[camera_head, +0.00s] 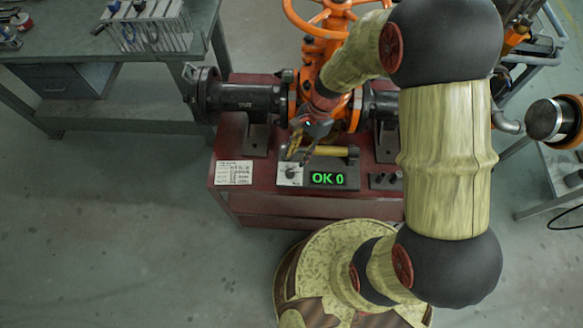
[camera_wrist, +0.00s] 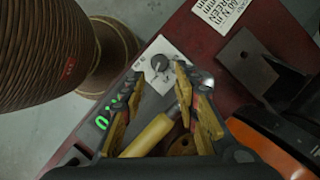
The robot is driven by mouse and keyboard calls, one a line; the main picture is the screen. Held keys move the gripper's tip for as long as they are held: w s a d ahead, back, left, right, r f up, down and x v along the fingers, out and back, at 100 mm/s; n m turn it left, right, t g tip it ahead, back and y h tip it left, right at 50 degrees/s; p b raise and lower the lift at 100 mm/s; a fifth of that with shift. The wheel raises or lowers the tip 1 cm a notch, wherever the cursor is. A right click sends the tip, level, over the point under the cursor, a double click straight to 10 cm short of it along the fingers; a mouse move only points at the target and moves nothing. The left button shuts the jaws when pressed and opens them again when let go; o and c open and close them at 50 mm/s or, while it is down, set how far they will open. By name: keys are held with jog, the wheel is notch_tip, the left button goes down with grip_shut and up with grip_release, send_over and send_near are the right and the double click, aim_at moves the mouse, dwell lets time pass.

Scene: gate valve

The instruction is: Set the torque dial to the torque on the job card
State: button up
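The torque dial, a small dark knob (camera_wrist: 159,63) on a white plate, shows just beyond my fingertips in the wrist view. In the head view its plate (camera_head: 289,175) sits left of the green display (camera_head: 327,179), which reads "OK 0". My gripper (camera_head: 297,150) is above and behind the dial. In the wrist view its yellow-padded fingers (camera_wrist: 160,77) are apart, with nothing visibly held. A white printed card (camera_head: 234,172), likely the job card, lies on the red bench left of the dial. Part of a printed card (camera_wrist: 225,12) shows in the wrist view; its text is not clearly readable.
A yellow-handled tool (camera_head: 331,151) lies behind the display; its handle (camera_wrist: 148,136) shows between my fingers, lower down. The orange valve (camera_head: 318,50) and black pipe flange (camera_head: 203,95) stand behind. A workbench (camera_head: 100,50) is at left. Open floor lies front left.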

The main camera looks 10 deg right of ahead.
aim_at(291, 171)
jog(key=b+x, duration=0.3)
jog(key=x, duration=0.4)
jog(key=shift+s+f, duration=0.1)
jog(key=shift+f, duration=0.15)
jog(key=shift+c, duration=0.4)
grip_shut()
